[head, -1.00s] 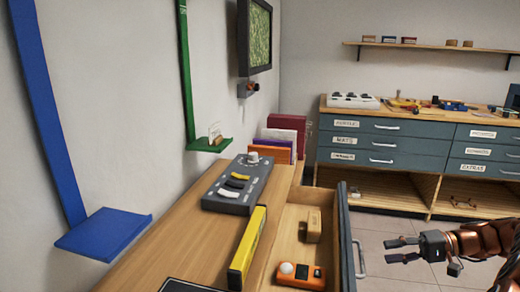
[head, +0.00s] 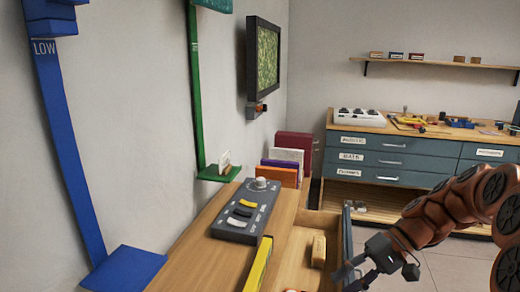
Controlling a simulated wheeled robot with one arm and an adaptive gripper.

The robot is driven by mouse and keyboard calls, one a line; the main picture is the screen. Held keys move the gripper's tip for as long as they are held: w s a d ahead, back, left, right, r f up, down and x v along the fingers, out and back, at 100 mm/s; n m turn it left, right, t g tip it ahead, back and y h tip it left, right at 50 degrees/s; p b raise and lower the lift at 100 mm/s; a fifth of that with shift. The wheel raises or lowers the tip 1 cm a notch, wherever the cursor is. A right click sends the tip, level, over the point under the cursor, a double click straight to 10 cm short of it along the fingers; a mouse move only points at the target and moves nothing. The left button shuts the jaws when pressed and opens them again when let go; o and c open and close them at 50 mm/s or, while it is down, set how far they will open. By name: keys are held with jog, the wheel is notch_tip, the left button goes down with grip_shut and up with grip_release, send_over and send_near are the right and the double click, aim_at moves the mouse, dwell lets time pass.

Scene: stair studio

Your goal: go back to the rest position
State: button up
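My gripper (head: 350,277) is at the lower right in the head view, at the end of my orange-brown arm. Its two dark fingers point down and to the left and look apart, with nothing seen between them. It appears in front of the right side of an open wooden drawer (head: 293,262). Whether it touches the drawer cannot be told.
The drawer holds a tan block (head: 318,251); an orange item shows only at the bottom edge. A grey switch panel (head: 246,212) and a yellow level (head: 259,266) lie on the wooden top. A blue shelf (head: 124,269) is left. Drawer cabinets (head: 390,160) stand behind.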

jog(key=s+a+r+g+h+p, duration=0.1)
jog(key=s+a+r+h+p, duration=0.15)
jog(key=s, duration=0.35)
jog(key=s+a+r+h+p, duration=0.2)
jog(key=s+r+h+p, duration=0.15)
jog(key=s, duration=0.25)
jog(key=s+d+r+h+p, duration=0.2)
jog(key=s+p, duration=0.2)
jog(key=s, duration=0.2)
jog(key=s+d+r+n+t+h+p, duration=0.1)
jog(key=s+r+h+p, duration=0.1)
jog(key=s+p, duration=0.3)
jog(key=shift+s+d+r, duration=0.4)
jog(key=shift+s+r, duration=0.1)
jog(key=shift+s, duration=0.3)
jog(key=shift+a+n, duration=0.1)
jog(key=shift+n, duration=0.2)
